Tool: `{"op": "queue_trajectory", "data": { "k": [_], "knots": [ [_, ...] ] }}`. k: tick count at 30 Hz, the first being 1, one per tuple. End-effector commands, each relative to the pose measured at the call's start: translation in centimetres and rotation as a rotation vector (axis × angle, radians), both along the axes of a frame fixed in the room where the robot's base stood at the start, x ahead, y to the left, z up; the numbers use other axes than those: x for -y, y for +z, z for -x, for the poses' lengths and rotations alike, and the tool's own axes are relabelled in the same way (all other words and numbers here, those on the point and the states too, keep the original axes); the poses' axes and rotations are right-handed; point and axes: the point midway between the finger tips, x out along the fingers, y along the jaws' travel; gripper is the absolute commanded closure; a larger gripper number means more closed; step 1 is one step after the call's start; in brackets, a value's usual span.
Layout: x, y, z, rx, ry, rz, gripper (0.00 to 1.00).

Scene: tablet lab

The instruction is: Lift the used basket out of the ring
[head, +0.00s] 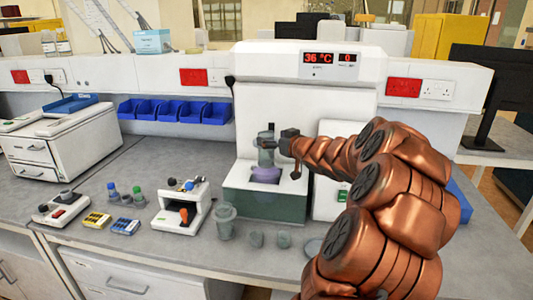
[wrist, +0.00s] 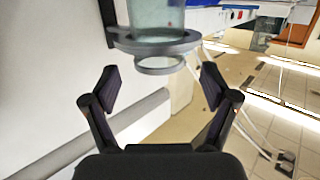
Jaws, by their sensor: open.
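The basket (wrist: 157,14) shows in the wrist view as a grey-green, see-through cylinder at the top edge. It sits in the grey ring (wrist: 155,48), with a smaller hoop hanging just below; its upper part is cut off. My gripper (wrist: 163,90) is open, one finger on each side of the picture, with nothing between the fingertips. The ring and basket lie beyond the fingertips. In the head view my gripper (head: 290,141) is beside the grey-green cylinder (head: 266,151) in front of the white tester, and partly covers that area.
A water bath (head: 264,205) with a purplish vessel stands below. A grey beaker (head: 226,222) and small round pieces (head: 256,240) stand in front. A white device (head: 181,207) stands to the left. Blue bins (head: 175,111) line the back.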

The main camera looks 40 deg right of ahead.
Motion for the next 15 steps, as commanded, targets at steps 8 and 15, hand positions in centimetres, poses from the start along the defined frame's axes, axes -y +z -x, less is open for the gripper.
{"op": "queue_trajectory", "data": {
  "k": [8,15],
  "knots": [
    [0.6,-0.4,-3.1,-0.004,0.002,-0.004,0.15],
    [0.9,-0.5,-4.0,-0.003,0.0,-0.001,0.15]
  ]
}}
